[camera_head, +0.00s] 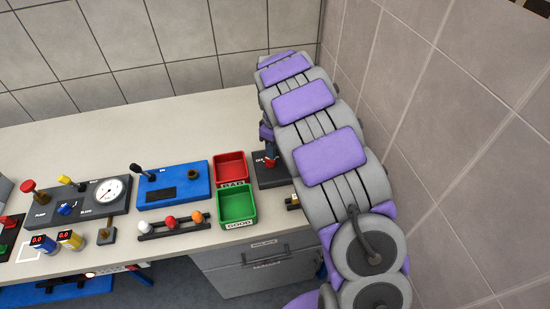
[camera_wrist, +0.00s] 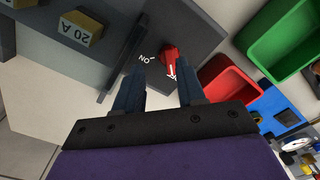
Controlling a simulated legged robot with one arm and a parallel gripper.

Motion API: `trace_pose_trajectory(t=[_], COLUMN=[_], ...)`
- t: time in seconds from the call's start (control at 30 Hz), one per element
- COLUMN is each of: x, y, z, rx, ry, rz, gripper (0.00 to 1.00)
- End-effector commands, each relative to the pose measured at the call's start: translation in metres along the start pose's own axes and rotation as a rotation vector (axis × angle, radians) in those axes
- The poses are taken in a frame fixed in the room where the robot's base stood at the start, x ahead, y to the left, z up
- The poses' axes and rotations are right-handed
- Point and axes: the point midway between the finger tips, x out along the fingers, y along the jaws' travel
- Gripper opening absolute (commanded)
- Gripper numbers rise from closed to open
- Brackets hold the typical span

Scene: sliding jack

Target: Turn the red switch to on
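The red switch (camera_wrist: 170,53) is a small red knob on a dark grey plate (camera_wrist: 205,32). A white mark lies beside the knob at its lower edge, and a white "ON" label, upside down in the wrist view, is at its left. In the head view the red switch (camera_head: 270,162) shows right of the bins, partly hidden by my arm. My gripper (camera_wrist: 159,85) is open, with its two dark fingers apart. The knob lies beyond the fingertips, nearer the right finger; nothing is between the fingers. I cannot tell whether a finger touches it.
A red bin (camera_head: 231,167) and a green bin (camera_head: 237,205) stand left of the switch plate. A dark upright part (camera_wrist: 124,57) and a yellow "20 A" block (camera_wrist: 81,28) lie left of the knob. The tiled wall (camera_head: 460,160) is close to my arm's right. The back table is clear.

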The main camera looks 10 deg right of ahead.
Motion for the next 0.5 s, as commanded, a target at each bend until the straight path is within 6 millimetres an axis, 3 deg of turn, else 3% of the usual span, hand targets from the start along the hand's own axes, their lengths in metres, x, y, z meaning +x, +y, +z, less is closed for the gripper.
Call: trace_pose_trajectory(t=[0.2, 0.5], x=[0.034, 0.045], y=[-0.005, 0.003], z=[-0.004, 0.004], rx=[-0.002, 0.000], ry=[-0.007, 0.003], rz=[0.003, -0.005], gripper=[0.39, 0.39])
